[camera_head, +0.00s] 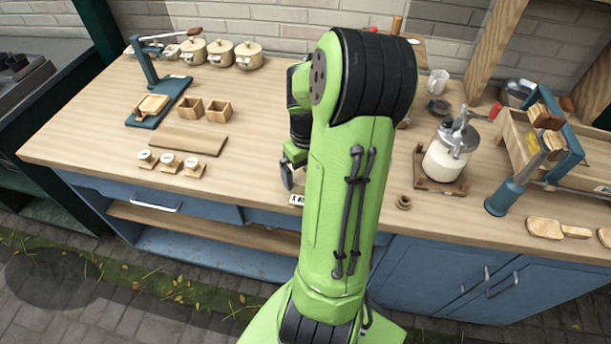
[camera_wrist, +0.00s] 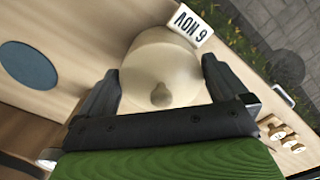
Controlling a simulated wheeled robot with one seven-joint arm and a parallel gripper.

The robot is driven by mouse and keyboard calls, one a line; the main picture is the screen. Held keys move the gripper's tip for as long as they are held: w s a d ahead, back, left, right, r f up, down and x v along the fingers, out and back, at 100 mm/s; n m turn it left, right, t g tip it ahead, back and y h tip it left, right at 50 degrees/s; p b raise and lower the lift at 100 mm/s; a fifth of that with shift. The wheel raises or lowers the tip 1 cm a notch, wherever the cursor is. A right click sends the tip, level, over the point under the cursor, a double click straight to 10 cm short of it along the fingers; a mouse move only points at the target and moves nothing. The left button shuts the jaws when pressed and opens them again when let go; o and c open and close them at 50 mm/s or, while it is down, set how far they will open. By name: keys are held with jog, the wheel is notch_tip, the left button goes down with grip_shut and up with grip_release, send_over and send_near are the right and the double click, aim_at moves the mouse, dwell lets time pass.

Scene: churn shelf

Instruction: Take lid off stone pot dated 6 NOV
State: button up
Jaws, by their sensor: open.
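A cream stone pot (camera_wrist: 165,60) with a lid and a small round knob (camera_wrist: 161,95) fills the middle of the wrist view. A white label (camera_wrist: 190,25) reading 6 NOV, upside down in this view, is at its far side. My gripper (camera_wrist: 158,75) is open, with one dark finger on each side of the pot. I cannot tell whether the fingers touch it. In the head view my arm hides the pot. Only part of the label (camera_head: 297,199) and a finger of my gripper (camera_head: 287,177) show at the counter's front edge.
Several lidded pots (camera_head: 221,54) stand at the back left. Wooden boxes (camera_head: 217,111), a board (camera_head: 188,144) and small round-topped pieces (camera_head: 169,162) lie left of my arm. A glass churn (camera_head: 445,160) stands to the right. The counter (camera_head: 255,120) just left of my arm is bare.

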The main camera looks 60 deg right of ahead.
jog(key=shift+f, duration=0.35)
jog(key=shift+r, duration=0.1)
jog(key=c, duration=0.7)
